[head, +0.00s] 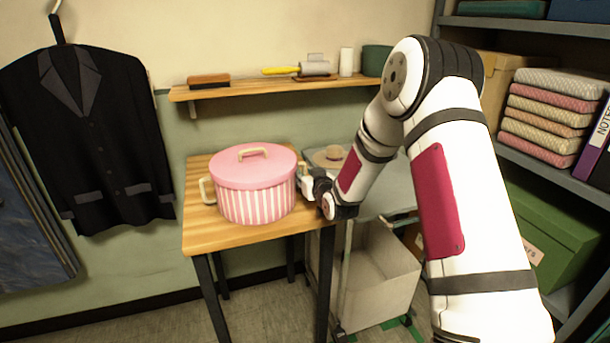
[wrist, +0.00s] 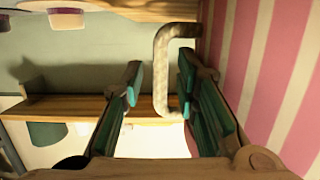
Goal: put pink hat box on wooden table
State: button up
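The pink hat box (head: 256,200) has a striped side, a plain pink lid with a beige handle, and a beige handle at each side. It appears to stand upright on the wooden table (head: 215,238). My gripper (head: 306,186) is at the box's right side. In the wrist view, my gripper (wrist: 160,85) is open, its teal-padded fingers apart, with the beige side handle (wrist: 162,65) between them and a gap visible on the left. The striped wall of the hat box (wrist: 290,70) fills the right. In the head view my wrist partly hides the right handle.
A grey cart (head: 385,190) with a straw hat (head: 330,157) stands right of the table. A wall shelf (head: 280,88) with a brush and roller is above. A dark jacket (head: 90,130) hangs left. Shelving with folded cloths (head: 550,115) stands right.

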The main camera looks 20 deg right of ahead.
jog(key=shift+r, duration=0.2)
jog(key=s, duration=0.4)
jog(key=s+r, duration=0.1)
jog(key=s, duration=0.2)
jog(key=s+r+p, duration=0.1)
jog(key=s, duration=0.3)
jog(key=shift+s+d+r, duration=0.1)
jog(key=shift+s+r, duration=0.05)
jog(key=shift+s, duration=0.2)
jog(key=s+a+r+g+h, duration=0.1)
jog(key=s+a+r+g, duration=0.15)
jog(key=s+r, duration=0.4)
jog(key=s+a+r+g, duration=0.1)
jog(key=s+r+g, duration=0.25)
jog(key=s, duration=0.55)
jog(key=s+a+r+g, duration=0.1)
jog(key=s+a+g, duration=0.1)
jog(key=s, duration=1.2)
jog(key=s+a+r+g, duration=0.1)
jog(key=s+g, duration=0.4)
jog(key=s, duration=0.8)
jog(key=shift+s+a+y, duration=0.35)
jog(key=shift+a+y, duration=0.05)
jog(key=shift+a, duration=0.15)
